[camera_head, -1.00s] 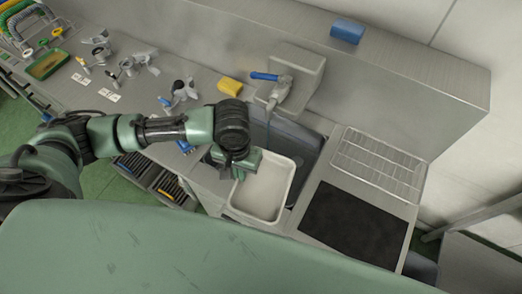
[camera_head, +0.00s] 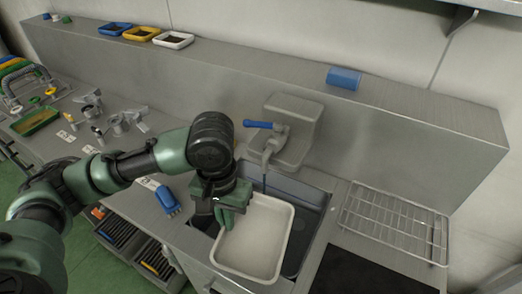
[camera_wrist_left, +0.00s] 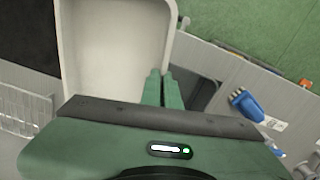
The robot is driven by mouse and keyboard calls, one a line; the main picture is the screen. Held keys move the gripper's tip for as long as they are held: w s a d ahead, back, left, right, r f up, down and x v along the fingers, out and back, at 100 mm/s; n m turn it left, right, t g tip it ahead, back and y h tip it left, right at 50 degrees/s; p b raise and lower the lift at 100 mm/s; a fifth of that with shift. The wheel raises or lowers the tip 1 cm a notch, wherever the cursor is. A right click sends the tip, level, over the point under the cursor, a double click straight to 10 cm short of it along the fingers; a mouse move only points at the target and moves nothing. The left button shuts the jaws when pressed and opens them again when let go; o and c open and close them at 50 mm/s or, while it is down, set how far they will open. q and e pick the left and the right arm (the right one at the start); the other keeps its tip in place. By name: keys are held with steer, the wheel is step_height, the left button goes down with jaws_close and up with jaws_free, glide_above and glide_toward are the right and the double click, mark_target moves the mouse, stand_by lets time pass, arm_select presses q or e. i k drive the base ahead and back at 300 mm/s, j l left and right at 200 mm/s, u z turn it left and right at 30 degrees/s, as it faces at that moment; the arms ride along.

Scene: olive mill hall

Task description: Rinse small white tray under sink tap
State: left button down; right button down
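The small white tray (camera_head: 286,247) is held over the front of the sink basin (camera_head: 314,222), open side up, and looks empty. My left gripper (camera_head: 226,216) is shut on its left rim. The left wrist view shows the fingers (camera_wrist_left: 163,90) close together on the edge of the tray (camera_wrist_left: 112,45). The sink tap (camera_head: 271,148), with a blue lever (camera_head: 258,124), stands behind the tray. A thin dark line hangs below its spout near the tray's back rim; I cannot tell whether it is water. My right gripper is not in view.
A wire rack (camera_head: 395,222) and a black mat (camera_head: 365,278) lie right of the sink. A blue brush (camera_head: 167,199) lies left of my gripper. A blue block (camera_head: 344,78) and small trays (camera_head: 142,34) stand on the back ledge. Metal parts (camera_head: 122,122) clutter the left counter.

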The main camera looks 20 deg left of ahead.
mark_target(276, 126)
steer(key=k+j+u, duration=0.15)
steer(key=k+u, duration=0.2)
steer(key=k, duration=0.3)
steer(key=l+u, duration=0.15)
steer(key=u, duration=0.3)
steer(key=l+u, duration=0.2)
steer(key=u, duration=0.2)
steer(key=l+u, duration=0.2)
steer(key=u, duration=0.25)
